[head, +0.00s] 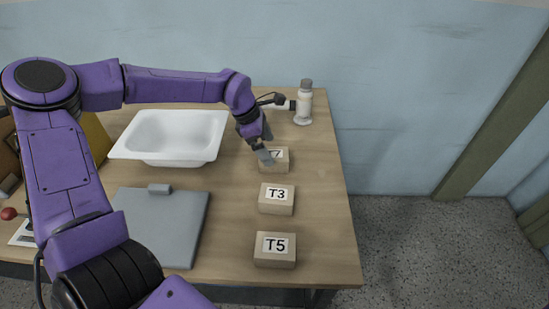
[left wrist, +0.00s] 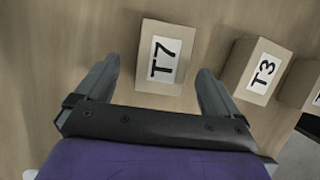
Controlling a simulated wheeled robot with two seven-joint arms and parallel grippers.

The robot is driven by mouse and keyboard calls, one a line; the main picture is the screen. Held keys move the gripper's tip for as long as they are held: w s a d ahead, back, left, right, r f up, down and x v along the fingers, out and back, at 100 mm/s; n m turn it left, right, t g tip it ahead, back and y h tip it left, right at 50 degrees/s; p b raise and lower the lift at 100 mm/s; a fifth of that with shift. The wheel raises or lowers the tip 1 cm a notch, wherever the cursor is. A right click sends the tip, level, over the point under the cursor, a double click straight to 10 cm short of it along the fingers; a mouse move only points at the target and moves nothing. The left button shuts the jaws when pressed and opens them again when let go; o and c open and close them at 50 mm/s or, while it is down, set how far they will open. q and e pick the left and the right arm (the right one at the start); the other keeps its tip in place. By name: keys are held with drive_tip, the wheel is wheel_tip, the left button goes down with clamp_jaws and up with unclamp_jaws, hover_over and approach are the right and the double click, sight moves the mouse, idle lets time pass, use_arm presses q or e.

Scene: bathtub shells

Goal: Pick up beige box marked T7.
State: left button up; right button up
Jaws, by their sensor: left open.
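The beige box marked T7 (head: 281,164) stands on the wooden table, farthest back in a row of three beige boxes. My left gripper (head: 268,158) is above and in front of it in the head view and hides part of its label. In the left wrist view the T7 box (left wrist: 165,57) shows fully, with its label upward, ahead of and between the two open fingers (left wrist: 158,88). The fingers are apart with nothing held. I cannot tell whether they touch the box. My right gripper is not in view.
The T3 box (head: 276,199) and T5 box (head: 275,250) stand nearer in the same row. A white basin (head: 172,132), a grey flat case (head: 160,226) and a pale bottle (head: 304,104) are also on the table (head: 325,220). The T3 box (left wrist: 262,72) is close to the right finger.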

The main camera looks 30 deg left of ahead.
sight(273, 153)
use_arm(q)
drive_tip(key=x, duration=0.4)
drive_tip(key=shift+d, duration=0.3)
drive_tip(key=c, duration=1.2)
